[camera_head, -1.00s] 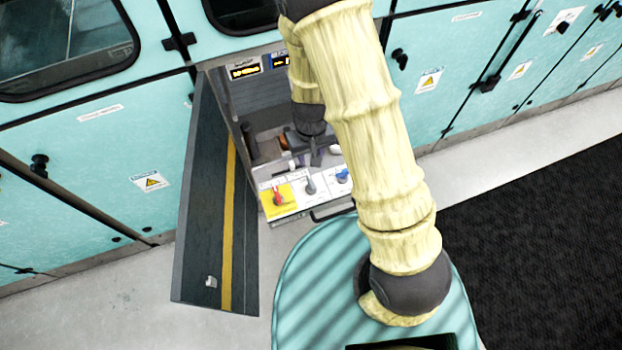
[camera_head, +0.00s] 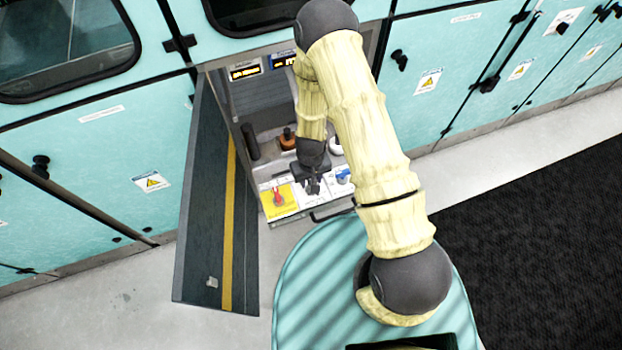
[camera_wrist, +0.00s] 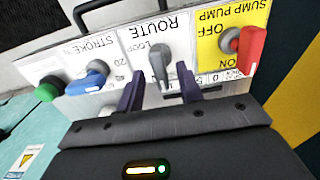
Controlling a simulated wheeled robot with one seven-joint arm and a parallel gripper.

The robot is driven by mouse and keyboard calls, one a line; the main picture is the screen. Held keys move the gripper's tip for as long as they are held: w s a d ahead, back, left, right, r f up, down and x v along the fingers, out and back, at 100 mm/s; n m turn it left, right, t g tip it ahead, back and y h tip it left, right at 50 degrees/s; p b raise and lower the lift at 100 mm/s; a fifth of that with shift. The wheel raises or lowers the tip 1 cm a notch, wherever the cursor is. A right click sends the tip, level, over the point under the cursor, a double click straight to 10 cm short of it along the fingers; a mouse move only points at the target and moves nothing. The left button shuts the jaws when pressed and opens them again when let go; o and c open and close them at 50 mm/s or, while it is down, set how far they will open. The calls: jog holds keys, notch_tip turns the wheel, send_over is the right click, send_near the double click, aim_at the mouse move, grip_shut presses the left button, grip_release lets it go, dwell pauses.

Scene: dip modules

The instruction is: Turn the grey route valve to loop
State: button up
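The grey route valve (camera_wrist: 160,65) sits on the white panel marked ROUTE, which appears upside down in the wrist view. Its lever points down the picture, towards my gripper. The LOOP label is just left of the lever; any label behind the fingers is hidden. My gripper (camera_wrist: 159,92) is open, with one dark finger to each side of the lever's end. I see gaps between lever and fingers, but cannot tell how deep they reach. In the head view my gripper (camera_head: 312,186) is over the middle of the control panel and largely hides the grey valve.
The red sump pump handle (camera_wrist: 250,50) on a yellow panel is close on the right in the wrist view. An open cabinet door (camera_head: 205,210) stands left of the panel.

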jog(key=shift+f, duration=0.5)
grip_shut()
